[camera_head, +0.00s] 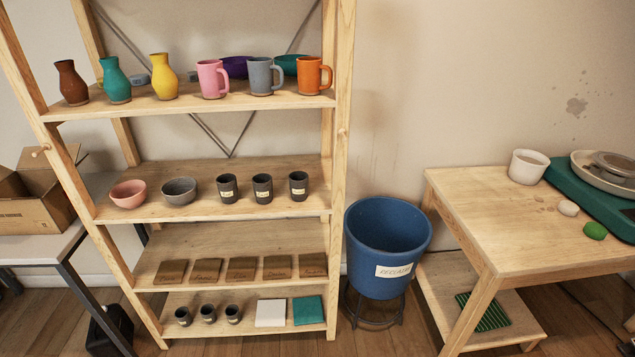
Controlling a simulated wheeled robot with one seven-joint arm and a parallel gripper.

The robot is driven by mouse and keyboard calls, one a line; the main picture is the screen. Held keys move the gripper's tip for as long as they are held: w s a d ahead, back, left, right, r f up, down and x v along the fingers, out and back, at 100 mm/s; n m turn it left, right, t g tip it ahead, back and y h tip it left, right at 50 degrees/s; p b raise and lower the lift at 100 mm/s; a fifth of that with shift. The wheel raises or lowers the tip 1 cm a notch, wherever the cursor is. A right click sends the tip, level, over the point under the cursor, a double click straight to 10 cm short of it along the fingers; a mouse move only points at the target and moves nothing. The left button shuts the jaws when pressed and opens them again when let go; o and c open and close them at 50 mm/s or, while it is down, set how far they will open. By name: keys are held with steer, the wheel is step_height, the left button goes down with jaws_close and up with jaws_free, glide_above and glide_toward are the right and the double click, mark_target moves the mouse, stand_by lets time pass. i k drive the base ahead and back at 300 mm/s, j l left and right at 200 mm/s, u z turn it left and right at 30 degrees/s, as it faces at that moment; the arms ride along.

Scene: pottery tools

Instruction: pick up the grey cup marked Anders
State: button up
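Several dark grey cups with small pale labels show in the head view. Three stand upright in a row on the second shelf from the top: a left cup (228,187), a middle cup (262,188) and a right cup (298,186). Three smaller dark cups stand on the lowest shelf: one at left (183,316), one in the middle (208,313) and one at right (233,313). The label writing is too small to read, so I cannot tell which is marked Anders. My gripper is not in view.
The wooden shelf unit (205,212) also holds a pink bowl (129,194) and a grey bowl (179,191) left of the cups. Mugs and vases fill the top shelf. A blue bucket (385,235) stands right of the shelf, beside a wooden table (480,200).

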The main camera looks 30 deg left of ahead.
mark_target(299, 187)
steer(key=u, duration=1.1)
